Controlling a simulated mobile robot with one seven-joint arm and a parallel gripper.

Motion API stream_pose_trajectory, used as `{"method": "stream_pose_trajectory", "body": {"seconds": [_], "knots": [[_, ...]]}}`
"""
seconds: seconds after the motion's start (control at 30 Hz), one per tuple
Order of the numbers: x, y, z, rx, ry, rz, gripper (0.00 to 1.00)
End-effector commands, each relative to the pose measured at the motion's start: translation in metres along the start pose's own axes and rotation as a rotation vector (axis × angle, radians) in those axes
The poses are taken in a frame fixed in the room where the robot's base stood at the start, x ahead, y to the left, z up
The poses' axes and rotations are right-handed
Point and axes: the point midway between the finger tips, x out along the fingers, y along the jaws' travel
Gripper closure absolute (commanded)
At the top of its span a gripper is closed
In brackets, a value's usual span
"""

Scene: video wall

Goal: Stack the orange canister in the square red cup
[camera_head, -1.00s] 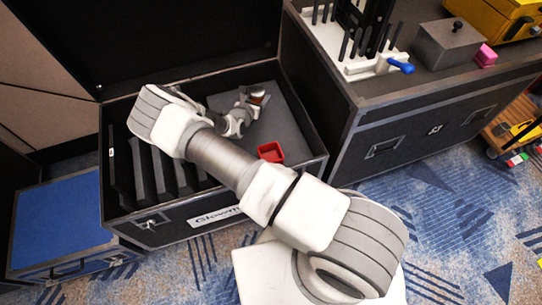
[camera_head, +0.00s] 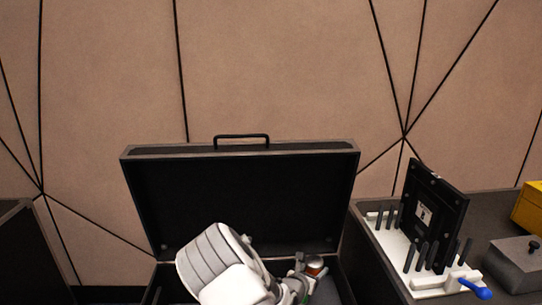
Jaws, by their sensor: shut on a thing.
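The orange canister (camera_head: 314,263) shows at the bottom of the head view, inside the open black case (camera_head: 240,149). Its orange-brown upper part is visible; its lower part is hidden by the gripper. My gripper (camera_head: 311,272) is shut on the canister. It is partly cut off by the bottom edge, so its fingertips are hard to make out. The square red cup is not in the current view.
The case's raised lid stands behind my arm, against a tan panelled wall (camera_head: 290,70). At right, a dark surface holds a white rack (camera_head: 430,286) with black pegs, an upright black panel (camera_head: 433,214), a blue-handled clamp (camera_head: 474,288), a grey box (camera_head: 518,262) and a yellow case (camera_head: 530,208).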

Motion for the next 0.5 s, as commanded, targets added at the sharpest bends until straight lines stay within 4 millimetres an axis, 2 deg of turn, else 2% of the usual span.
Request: {"method": "stream_pose_trajectory", "body": {"seconds": [0.1,0.5], "knots": [[-0.014,-0.003,0.024,-0.002,-0.001,0.012,1.0],[-0.064,-0.022,0.085,-0.025,0.005,0.064,1.0]]}}
